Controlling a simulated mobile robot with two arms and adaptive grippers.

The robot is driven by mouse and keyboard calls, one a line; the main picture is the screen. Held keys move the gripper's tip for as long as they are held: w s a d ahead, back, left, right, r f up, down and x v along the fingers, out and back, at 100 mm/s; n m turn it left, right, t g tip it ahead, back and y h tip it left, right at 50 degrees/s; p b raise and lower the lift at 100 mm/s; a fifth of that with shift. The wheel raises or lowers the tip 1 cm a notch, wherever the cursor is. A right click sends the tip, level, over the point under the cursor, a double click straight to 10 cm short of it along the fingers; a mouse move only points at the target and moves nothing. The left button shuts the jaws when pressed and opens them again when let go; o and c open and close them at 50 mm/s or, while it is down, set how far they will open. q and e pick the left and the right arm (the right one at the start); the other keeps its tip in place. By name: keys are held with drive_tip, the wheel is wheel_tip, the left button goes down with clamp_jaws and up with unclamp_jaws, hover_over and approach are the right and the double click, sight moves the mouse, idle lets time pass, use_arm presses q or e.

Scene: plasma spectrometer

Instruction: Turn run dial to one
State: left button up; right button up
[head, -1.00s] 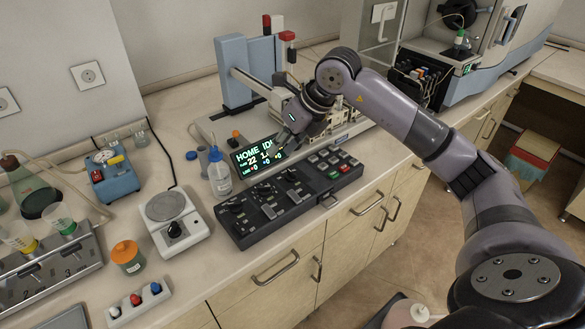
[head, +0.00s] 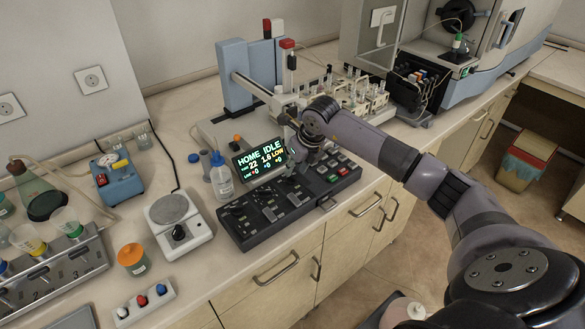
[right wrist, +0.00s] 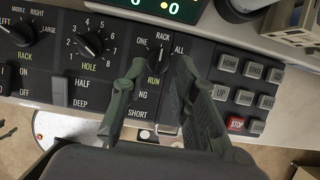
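The black control panel (head: 252,236) lies on the bench in front of a lit screen (head: 258,160) reading HOME IDLE. In the right wrist view the run dial (right wrist: 158,58) is a dark knob with ONE at its left, RACK above and ALL at its right. Its pointer is hard to make out but seems to be up near RACK. My right gripper (right wrist: 163,68) is open, pointing down over the panel, with one finger on each side of the dial; contact cannot be told. In the head view my right gripper (head: 296,163) partly hides the dial. My left gripper is not in view.
The hole dial (right wrist: 90,42) and rack dial (right wrist: 20,32) are left of the run dial. Push buttons, including a red STOP (right wrist: 236,123), are at its right. A wash bottle (head: 221,178) and a balance (head: 178,222) stand left of the panel.

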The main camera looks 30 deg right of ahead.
sight(292, 177)
drive_tip(key=shift+x, duration=1.85)
drive_tip(key=shift+c, duration=0.4)
clamp_jaws()
